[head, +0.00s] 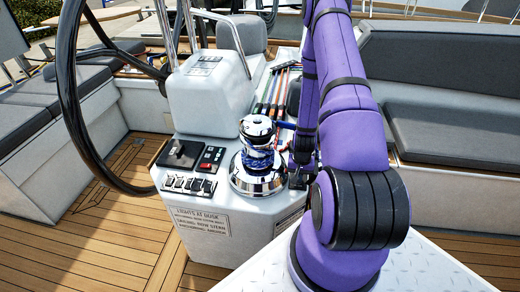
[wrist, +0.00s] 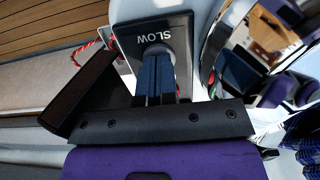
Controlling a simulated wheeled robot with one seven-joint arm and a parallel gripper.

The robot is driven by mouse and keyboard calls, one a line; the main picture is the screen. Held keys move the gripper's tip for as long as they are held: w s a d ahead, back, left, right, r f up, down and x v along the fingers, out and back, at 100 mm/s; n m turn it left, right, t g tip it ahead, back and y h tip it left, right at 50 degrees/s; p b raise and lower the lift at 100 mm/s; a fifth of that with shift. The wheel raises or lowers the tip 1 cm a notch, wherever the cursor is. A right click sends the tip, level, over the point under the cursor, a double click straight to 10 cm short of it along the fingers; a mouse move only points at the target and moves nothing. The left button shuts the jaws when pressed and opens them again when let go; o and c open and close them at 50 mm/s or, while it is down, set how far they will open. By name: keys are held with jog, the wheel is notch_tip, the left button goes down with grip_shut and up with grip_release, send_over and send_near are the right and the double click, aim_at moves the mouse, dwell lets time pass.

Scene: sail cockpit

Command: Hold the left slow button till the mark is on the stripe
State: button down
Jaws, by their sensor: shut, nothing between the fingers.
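In the wrist view a black plate (wrist: 183,48) carries the white word SLOW (wrist: 152,30). My gripper (wrist: 155,58) is shut and empty, its two dark blue fingers side by side. Its fingertips are over the plate just below the word, at a rounded grey shape that may be the button. The fingers hide most of it, so I cannot tell whether it is touched or pressed. In the head view my gripper (head: 299,178) is low, just right of the chrome winch (head: 258,180). I cannot make out the mark or the stripe in either view.
The winch's shiny side (wrist: 214,45) stands close right of the fingers. A red and white rope (wrist: 88,46) lies to their left. The white console holds a black lever panel (head: 180,153), a red-buttoned panel (head: 211,158) and several switches (head: 189,185). A black steering wheel (head: 70,100) stands left.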

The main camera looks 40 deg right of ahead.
notch_tip(320, 180, up, 9)
dwell(0.6)
dwell(0.5)
